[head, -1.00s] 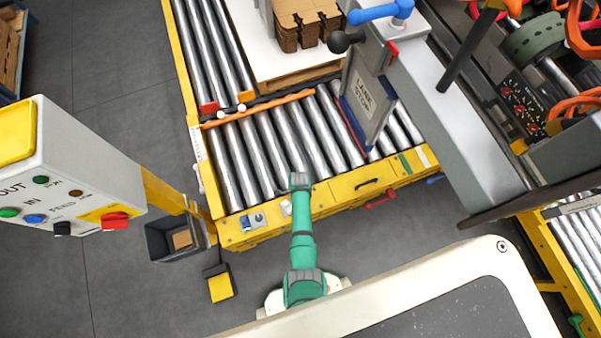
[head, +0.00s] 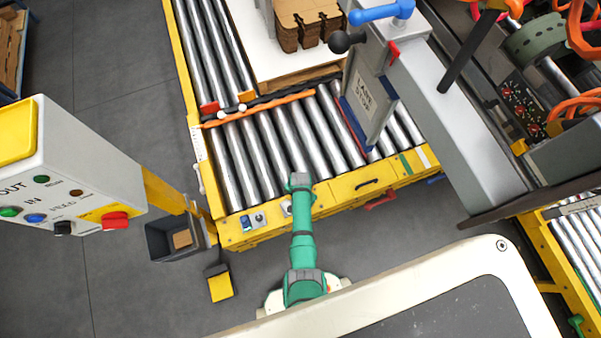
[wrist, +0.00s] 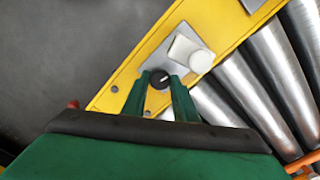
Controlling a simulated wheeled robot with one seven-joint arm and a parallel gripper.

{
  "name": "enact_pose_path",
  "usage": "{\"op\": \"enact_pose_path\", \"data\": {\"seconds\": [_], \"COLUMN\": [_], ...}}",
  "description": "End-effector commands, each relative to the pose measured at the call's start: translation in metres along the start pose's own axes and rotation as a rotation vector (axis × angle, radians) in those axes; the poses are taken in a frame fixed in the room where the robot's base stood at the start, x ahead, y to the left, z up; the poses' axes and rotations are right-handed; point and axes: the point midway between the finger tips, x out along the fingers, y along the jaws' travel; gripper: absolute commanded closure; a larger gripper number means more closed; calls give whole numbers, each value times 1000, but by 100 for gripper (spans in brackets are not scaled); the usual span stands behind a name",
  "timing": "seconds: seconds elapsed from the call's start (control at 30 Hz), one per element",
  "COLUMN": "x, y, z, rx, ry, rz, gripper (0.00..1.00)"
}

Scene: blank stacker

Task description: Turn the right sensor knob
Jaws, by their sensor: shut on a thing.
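In the wrist view, a round black knob (wrist: 160,79) with a white pointer line sits on a grey plate (wrist: 177,36) on the yellow conveyor rail. A white sensor block (wrist: 191,53) is beside it. My gripper (wrist: 160,81) has its two green fingers on either side of the knob, shut on it. In the head view, the end of my arm is over the rail and hides the fingers and this knob; the white sensor block (head: 286,208) shows just left of it. Another knob (head: 259,218) with a blue sensor (head: 246,223) is farther left on the rail.
Conveyor rollers (head: 245,160) lie just beyond the yellow rail (head: 330,194). A lane stop plate (head: 367,98) stands over them at the right. A control box (head: 75,170) and a dark bin (head: 165,241) are at the left.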

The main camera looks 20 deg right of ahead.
Motion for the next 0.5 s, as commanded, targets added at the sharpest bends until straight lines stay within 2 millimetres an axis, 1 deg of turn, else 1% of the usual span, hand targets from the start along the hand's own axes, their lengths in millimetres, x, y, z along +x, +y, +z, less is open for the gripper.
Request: {"op": "enact_pose_path", "data": {"seconds": [0.2, 0.5], "x": [0, -1], "y": [0, -2], "z": [-2, -1], "rx": [-180, -361], "ry": [4, 7], "rz": [-1, -1], "gripper": [96, 96]}}
